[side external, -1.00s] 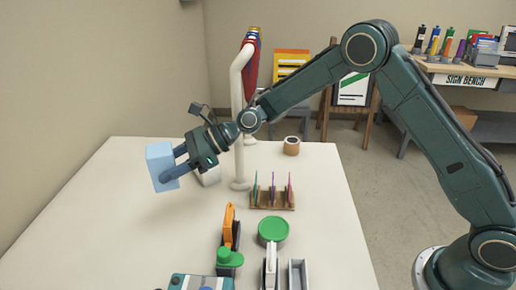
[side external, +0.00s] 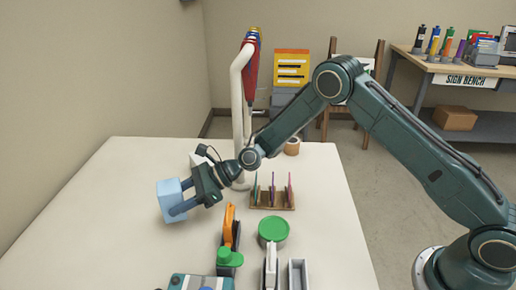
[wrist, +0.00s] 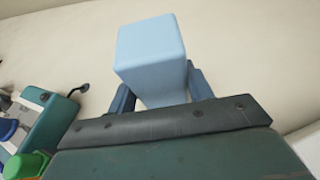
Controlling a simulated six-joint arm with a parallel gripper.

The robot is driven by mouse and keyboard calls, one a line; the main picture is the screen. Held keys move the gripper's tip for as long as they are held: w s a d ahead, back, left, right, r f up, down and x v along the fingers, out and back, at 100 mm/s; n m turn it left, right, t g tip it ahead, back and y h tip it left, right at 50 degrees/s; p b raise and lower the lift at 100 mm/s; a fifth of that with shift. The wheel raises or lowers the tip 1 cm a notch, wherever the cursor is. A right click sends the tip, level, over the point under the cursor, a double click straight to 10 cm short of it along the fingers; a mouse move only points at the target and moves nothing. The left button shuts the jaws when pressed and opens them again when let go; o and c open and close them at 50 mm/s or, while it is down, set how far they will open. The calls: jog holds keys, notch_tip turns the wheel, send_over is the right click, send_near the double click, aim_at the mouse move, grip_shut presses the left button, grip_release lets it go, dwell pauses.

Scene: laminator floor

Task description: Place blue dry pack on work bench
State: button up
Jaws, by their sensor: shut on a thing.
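The blue dry pack (side external: 171,199) is a light blue block at the left of the white work bench (side external: 110,220) in the side view. My gripper (side external: 182,200) is shut on it, with a finger on either side. The pack is slightly tilted and low over the bench; I cannot tell whether its bottom touches the surface. In the wrist view the pack (wrist: 152,55) stands out beyond the jaws, with the pale bench (wrist: 60,50) behind it.
A white post (side external: 240,110) stands behind my gripper. A rack with coloured pieces (side external: 272,200), a green round lid (side external: 273,230), an orange-handled tool (side external: 229,225) and a teal device (side external: 200,281) lie to the right and front. The bench's left side is clear.

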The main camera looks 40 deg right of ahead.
jog(key=shift+f, duration=1.35)
jog(key=shift+f, duration=0.1)
jog(key=o, duration=1.2)
jog(key=shift+v, duration=3.75)
